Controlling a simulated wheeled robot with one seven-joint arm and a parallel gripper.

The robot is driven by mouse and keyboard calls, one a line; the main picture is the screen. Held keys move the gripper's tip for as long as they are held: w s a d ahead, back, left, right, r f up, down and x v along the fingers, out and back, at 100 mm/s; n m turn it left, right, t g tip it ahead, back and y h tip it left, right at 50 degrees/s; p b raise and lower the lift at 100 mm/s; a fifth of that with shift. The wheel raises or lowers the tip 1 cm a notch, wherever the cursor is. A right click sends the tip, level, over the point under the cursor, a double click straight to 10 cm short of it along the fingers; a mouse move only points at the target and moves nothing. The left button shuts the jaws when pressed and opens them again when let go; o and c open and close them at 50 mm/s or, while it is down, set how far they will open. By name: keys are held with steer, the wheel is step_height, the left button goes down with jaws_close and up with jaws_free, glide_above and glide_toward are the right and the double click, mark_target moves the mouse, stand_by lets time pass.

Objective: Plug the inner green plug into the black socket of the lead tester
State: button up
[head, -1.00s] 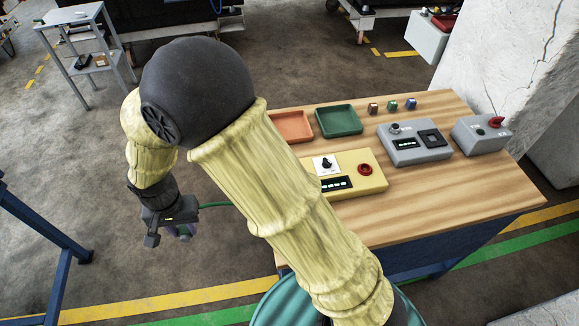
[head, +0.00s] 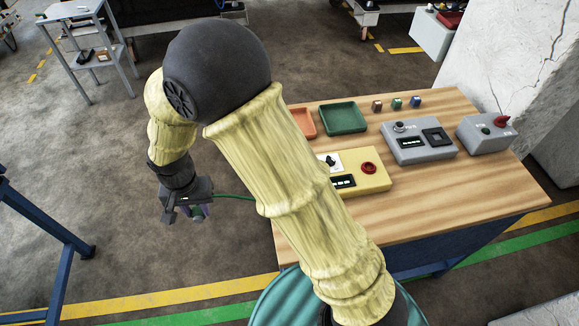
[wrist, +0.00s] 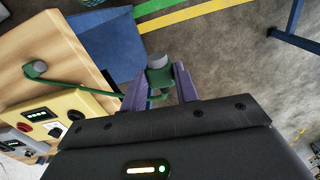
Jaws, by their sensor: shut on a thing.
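My gripper (head: 197,213) is left of the wooden table, out over the floor. In the wrist view its two purple fingers (wrist: 159,86) are shut on a green plug (wrist: 157,78) with a grey round end. A green lead (head: 232,197) runs from the plug to the table; in the wrist view it reaches a second green plug with a grey end (wrist: 37,68) near the table edge. A grey box (head: 415,155) on the table has a display, a round fitting and a black square fitting (head: 434,135). I cannot tell for certain which box is the lead tester.
A yellow box (head: 372,183) with a red button sits nearer on the wooden table (head: 450,205). Behind are a green tray (head: 343,118), an orange tray (head: 304,122) and small cubes. A grey box with a red knob (head: 487,134) stands at right. My arm hides the table's left part.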

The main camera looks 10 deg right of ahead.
steer(key=w+d, duration=0.3)
steer(key=d, duration=0.6)
steer(key=w+d+m, duration=0.1)
steer(key=w+d, duration=0.3)
steer(key=d, duration=0.5)
steer(key=w+d+f+m, duration=0.1)
steer(key=w+d, duration=0.2)
steer(key=d, duration=0.7)
steer(key=shift+w, duration=0.3)
